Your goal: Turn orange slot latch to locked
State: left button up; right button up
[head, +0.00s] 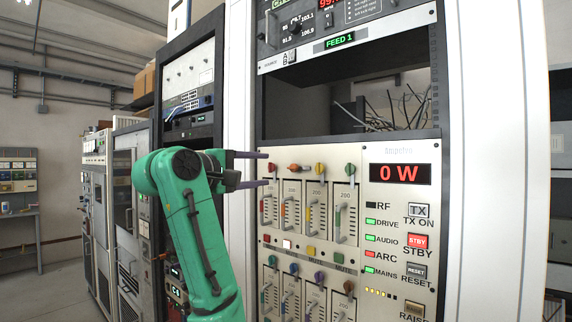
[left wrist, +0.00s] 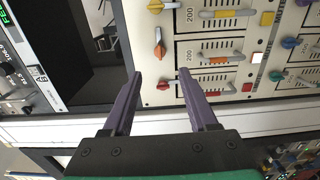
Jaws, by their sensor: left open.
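The orange slot latch (head: 298,168) is in the top row of coloured latches on the rack's front panel, second from the left. In the left wrist view the orange latch (left wrist: 159,44) lies beyond the fingertips, with the red latch (left wrist: 163,85) nearer, between the finger lines. My left gripper (head: 264,169) is open and empty, its purple fingers one above the other at the panel's left edge. In the left wrist view the gripper (left wrist: 160,78) shows nothing between its fingers.
Slot modules with handles (head: 292,212) sit under the latches, and a second latch row is below. A yellow latch (head: 320,170) and a green latch (head: 350,169) are to the right. An open bay with loose cables (head: 395,108) is above. A red display (head: 400,173) reads 0 W.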

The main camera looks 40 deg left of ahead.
aim_at(290, 169)
pick_arm(q)
jog(key=w+p, duration=0.2)
jog(key=w, duration=0.2)
jog(key=w+p, duration=0.1)
jog(key=w, duration=0.4)
jog(key=shift+w+a+r+p, duration=0.15)
jog(key=shift+p, duration=0.25)
jog(key=shift+w, duration=0.3)
jog(key=shift+f, duration=0.2)
grip_shut()
